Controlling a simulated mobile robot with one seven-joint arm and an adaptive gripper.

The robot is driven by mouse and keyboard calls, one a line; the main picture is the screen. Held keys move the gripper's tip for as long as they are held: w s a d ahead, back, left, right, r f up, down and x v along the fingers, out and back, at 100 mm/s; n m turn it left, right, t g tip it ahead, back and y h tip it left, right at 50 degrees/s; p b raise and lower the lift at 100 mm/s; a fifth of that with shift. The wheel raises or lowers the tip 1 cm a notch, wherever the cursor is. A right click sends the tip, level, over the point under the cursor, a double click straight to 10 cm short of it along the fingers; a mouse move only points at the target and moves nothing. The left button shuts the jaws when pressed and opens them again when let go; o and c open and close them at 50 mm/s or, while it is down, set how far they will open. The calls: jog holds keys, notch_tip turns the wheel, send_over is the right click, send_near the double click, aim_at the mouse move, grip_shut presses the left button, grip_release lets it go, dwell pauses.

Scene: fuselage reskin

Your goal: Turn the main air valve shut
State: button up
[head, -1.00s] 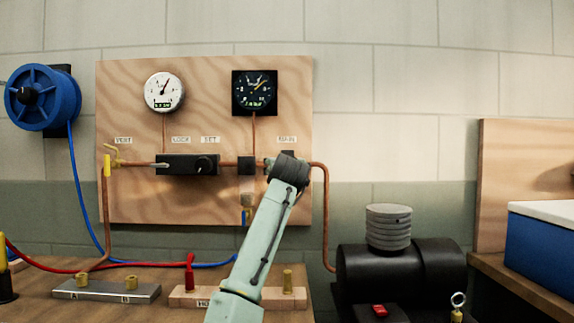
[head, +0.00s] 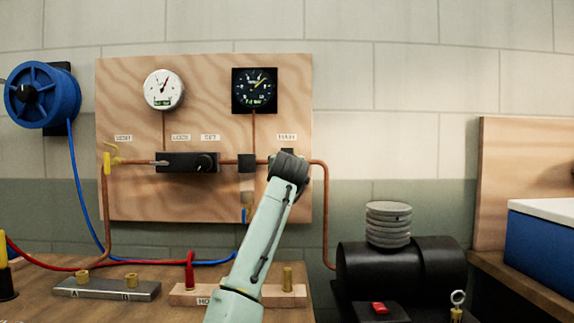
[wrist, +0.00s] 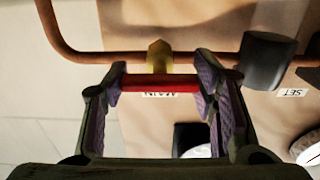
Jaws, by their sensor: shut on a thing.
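The main air valve is on the copper pipe by the MAIN label (head: 287,137) in the head view, mostly hidden behind my wrist. In the wrist view its brass body (wrist: 160,56) sits on the pipe, with its red handle (wrist: 165,84) lying across, roughly parallel to the pipe. My gripper (wrist: 160,72) has one finger at each end of the red handle and is shut on it lengthwise. In the head view the fingers are hidden behind the dark wrist end.
The wooden panel (head: 130,200) also carries a white gauge (head: 164,90), a black gauge (head: 254,91) and a black regulator block (head: 188,163). The pipe (head: 325,215) drops at right to the black compressor tank (head: 390,270). A blue hose reel (head: 42,96) hangs at far left.

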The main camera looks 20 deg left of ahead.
jog(key=m+p, duration=0.1)
jog(key=p, duration=0.1)
jog(key=m+p, duration=0.2)
jog(key=shift+r+m, duration=0.2)
jog(key=shift+m, duration=0.1)
jog(key=m+p, duration=0.4)
jog(key=shift+m, duration=0.3)
jog(key=m+p, duration=0.3)
jog(key=m, duration=0.1)
jog(key=m+p, duration=0.3)
jog(key=m, duration=0.2)
jog(key=shift+f+m, duration=0.15)
jog(key=shift+m, duration=0.25)
jog(key=o, duration=1.2)
jog(key=shift+c, duration=0.2)
